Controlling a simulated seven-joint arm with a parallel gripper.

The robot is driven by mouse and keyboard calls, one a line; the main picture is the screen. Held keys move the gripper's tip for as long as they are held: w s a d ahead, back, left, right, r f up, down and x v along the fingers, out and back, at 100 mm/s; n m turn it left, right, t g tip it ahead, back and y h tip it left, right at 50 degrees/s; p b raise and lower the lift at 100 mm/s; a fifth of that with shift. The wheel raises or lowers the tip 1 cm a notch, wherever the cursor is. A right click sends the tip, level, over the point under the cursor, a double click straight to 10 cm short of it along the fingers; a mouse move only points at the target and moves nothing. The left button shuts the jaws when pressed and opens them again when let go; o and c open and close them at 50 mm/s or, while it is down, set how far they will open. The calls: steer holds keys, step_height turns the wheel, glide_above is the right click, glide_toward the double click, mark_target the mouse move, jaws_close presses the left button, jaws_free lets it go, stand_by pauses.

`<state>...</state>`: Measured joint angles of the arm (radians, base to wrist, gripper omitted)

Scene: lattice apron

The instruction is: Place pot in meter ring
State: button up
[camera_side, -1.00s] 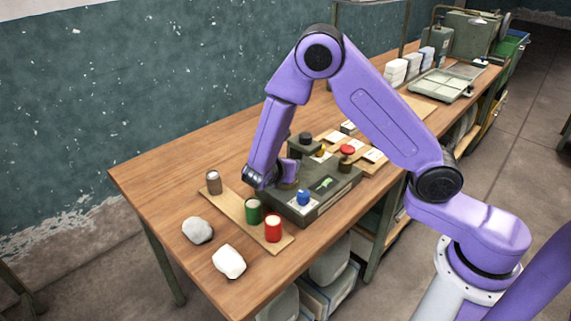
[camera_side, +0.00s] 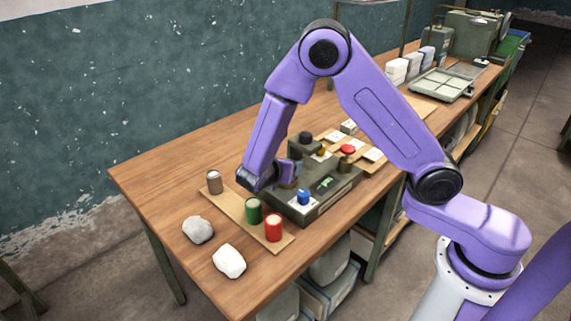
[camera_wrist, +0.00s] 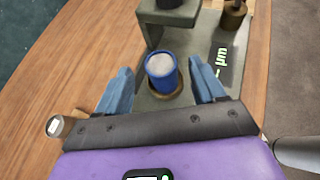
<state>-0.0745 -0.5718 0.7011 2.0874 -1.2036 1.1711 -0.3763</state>
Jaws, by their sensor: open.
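The blue pot (camera_wrist: 162,72), with a pale grey top, stands on the green-grey meter (camera_side: 330,193). In the wrist view the brass ring (camera_wrist: 168,99) shows around its foot, mainly on the near side; how fully it is seated cannot be told. My gripper (camera_wrist: 162,75) is open, with one blue finger on each side of the pot and visible gaps to both. In the side view my gripper (camera_side: 288,175) is low over the meter and hides the pot and ring. The meter's lit display (camera_wrist: 220,60) is right of the pot.
A wooden strip holds a grey pot (camera_side: 213,182), a green pot (camera_side: 253,211) and a red pot (camera_side: 274,228). A bracket (camera_wrist: 165,14) rises just beyond the pot. A blue knob-like piece (camera_side: 303,197) is on the meter's front.

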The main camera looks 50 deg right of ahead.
steer(key=v, duration=0.9)
steer(key=s+d+r+m+g+y, duration=0.1)
steer(key=s+d+m+y, duration=0.1)
steer(key=s, duration=0.7)
steer(key=s+d+r+m+g+y, duration=0.1)
steer(key=s+d+m+g+y, duration=0.1)
steer(key=s+m+y, duration=0.3)
steer(key=s+d+r+m+g+y, duration=0.2)
steer(key=s+m+y, duration=0.1)
steer(key=s, duration=1)
steer(key=shift+d+y, duration=0.35)
steer(key=shift+y, duration=0.35)
